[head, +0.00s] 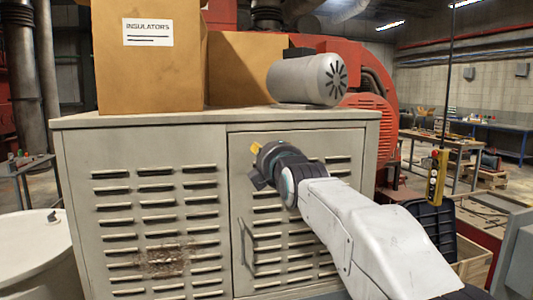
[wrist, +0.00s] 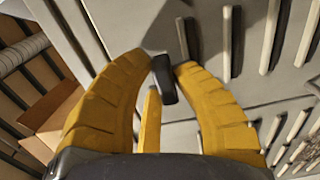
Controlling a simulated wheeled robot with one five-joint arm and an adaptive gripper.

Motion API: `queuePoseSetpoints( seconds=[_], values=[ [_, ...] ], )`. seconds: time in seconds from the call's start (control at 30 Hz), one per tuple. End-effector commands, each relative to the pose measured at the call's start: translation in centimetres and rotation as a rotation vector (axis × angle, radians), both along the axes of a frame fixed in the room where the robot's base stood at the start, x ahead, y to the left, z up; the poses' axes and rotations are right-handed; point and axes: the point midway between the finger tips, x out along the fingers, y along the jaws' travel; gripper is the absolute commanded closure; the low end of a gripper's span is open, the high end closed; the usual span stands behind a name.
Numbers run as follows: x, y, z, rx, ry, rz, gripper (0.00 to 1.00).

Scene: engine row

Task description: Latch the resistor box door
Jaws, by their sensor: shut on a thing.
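The resistor box (head: 140,140) is a grey cabinet with louvred panels. Its door (head: 297,141) is on the right and looks flush, or nearly flush, with the front. A thin upright handle (head: 243,245) is at the door's lower left. My gripper (head: 256,149) is at the door's upper left corner; my wrist hides what it holds there. In the wrist view, the yellow fingers of my gripper (wrist: 165,63) are closed around a small dark latch piece (wrist: 165,82). The door's louvres (wrist: 232,45) lie beyond. A narrow yellow piece (wrist: 151,122) stands between the fingers; I cannot tell what it is.
A cardboard box labelled INSULATORS (head: 150,70), another carton (head: 245,68) and a grey cylinder motor (head: 305,80) stand on top of the cabinet. A pale drum (head: 32,250) is at the left. A yellow pendant control (head: 436,175) hangs at the right, near a dark crate (head: 432,225).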

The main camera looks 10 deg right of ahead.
Motion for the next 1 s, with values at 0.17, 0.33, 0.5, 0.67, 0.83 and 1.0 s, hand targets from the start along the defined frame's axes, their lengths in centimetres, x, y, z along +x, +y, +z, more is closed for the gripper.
queuePoseSetpoints(
  seconds=[0.17,0.33,0.5,0.67,0.83,1.0],
  values=[
    [0.0,0.0,-0.03,0.0,0.001,0.0,1.0],
    [0.01,0.0,-0.09,0.01,0.0,0.0,1.0],
    [0.01,-0.03,-0.22,0.064,-0.001,-0.001,1.0],
    [0.03,-0.08,-0.39,0.17,-0.002,-0.001,1.0],
    [0.04,-0.15,-0.5,0.324,-0.002,-0.002,1.0],
    [0.02,-0.21,-0.39,0.486,-0.002,-0.003,1.0]
  ],
)
